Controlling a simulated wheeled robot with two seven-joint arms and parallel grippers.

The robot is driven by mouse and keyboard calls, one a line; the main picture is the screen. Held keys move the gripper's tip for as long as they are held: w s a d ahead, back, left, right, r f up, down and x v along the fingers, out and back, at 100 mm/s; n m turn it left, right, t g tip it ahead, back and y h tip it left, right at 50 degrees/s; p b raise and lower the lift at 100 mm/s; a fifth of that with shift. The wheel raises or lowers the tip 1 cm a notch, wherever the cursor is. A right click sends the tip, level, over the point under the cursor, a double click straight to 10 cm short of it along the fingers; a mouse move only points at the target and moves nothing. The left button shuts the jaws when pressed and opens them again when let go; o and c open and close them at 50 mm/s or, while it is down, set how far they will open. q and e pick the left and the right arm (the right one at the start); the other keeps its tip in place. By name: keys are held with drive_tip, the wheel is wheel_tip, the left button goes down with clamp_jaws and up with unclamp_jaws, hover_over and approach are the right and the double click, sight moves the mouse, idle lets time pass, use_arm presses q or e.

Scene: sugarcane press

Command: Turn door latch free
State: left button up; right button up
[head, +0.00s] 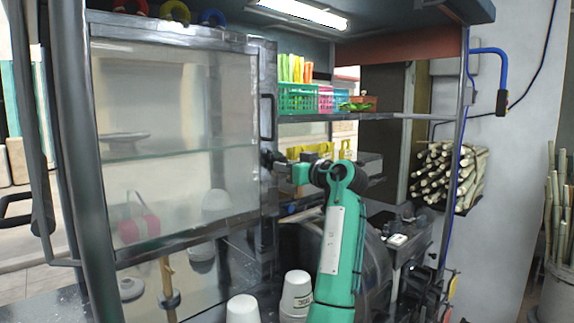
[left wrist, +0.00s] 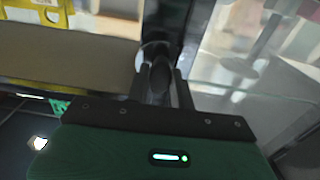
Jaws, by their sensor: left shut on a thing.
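A glass door (head: 185,110) with a dark frame closes the left part of the cabinet. A dark latch (head: 268,159) sits on the door's right edge, below the black vertical handle (head: 267,117). My left gripper (head: 279,163) reaches it from the right, with its green arm coming up from below. In the left wrist view the fingers (left wrist: 160,88) are shut on the dark rounded latch knob (left wrist: 161,72), in front of the dark frame post. The fingers hide part of the latch, and its exact turn is hard to tell. My right gripper is not in view.
A shelf right of the door holds a green basket (head: 297,98) and a pink basket (head: 326,98). White cups (head: 297,292) stand below. Sugarcane stalks (head: 447,173) are stacked on the right. A dark machine (head: 375,262) stands behind my arm.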

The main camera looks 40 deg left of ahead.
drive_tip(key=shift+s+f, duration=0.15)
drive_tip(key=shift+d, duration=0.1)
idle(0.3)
use_arm(q)
drive_tip(key=o, duration=1)
drive_tip(key=d, duration=0.4)
drive_tip(key=d+b, duration=0.1)
drive_tip(key=d, duration=0.4)
drive_tip(key=s+d+b, duration=0.1)
drive_tip(key=d, duration=0.3)
drive_tip(key=shift+s+d, duration=0.1)
drive_tip(key=shift+d, duration=0.3)
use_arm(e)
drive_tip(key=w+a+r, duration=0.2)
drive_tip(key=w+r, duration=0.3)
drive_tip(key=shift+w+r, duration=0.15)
